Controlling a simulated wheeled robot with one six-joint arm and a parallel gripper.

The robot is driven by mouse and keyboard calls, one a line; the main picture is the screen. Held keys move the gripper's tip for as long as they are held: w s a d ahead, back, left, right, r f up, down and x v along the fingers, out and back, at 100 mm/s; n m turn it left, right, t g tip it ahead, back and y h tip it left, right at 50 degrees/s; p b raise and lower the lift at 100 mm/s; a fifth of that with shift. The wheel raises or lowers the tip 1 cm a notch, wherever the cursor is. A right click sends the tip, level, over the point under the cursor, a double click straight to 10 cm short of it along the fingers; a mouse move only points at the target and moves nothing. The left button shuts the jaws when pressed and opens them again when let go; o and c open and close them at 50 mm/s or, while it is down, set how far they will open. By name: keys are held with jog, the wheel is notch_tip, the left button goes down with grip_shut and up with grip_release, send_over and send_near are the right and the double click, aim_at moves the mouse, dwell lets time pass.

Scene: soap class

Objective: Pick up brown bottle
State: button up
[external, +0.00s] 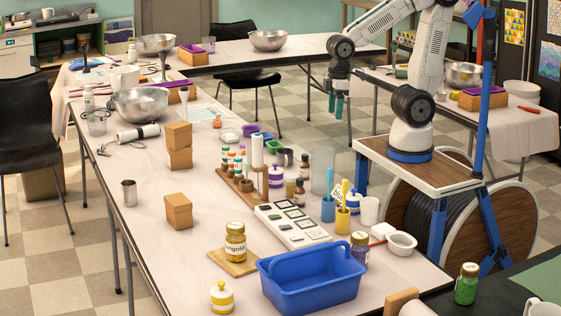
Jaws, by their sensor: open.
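Two small brown bottles stand upright on the long table in the external view. One brown bottle (304,170) with a dark cap is at the table's right side, and another brown bottle (299,195) stands just nearer. My gripper (336,107) has teal fingers pointing down. It hangs in the air beyond the table's right edge, up and to the right of both bottles in the picture. It is apart from them, open, and nothing shows between its fingers.
Near the bottles are a clear cylinder (322,180), a wooden rack (240,190) of small vials, a dark cup (284,157) and a blue cup (328,210). A white tray (290,235), a blue basin (313,280) and a labelled amber jar (235,245) stand nearer. The table's left side is clearer.

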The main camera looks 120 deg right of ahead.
jog(key=w+d+f+m, duration=0.2)
jog(key=w+d+f, duration=0.35)
jog(key=f, duration=0.35)
jog(key=m, duration=0.1)
send_over(305, 161)
jog(key=shift+g, duration=0.4)
jog(key=f, duration=0.6)
jog(key=shift+d+f, duration=0.25)
jog(key=shift+f, duration=0.1)
jog(key=f, duration=0.8)
jog(key=shift+s+d+f, duration=0.1)
jog(key=shift+s+d, duration=0.05)
jog(key=shift+s, duration=0.05)
jog(key=c, duration=1.1)
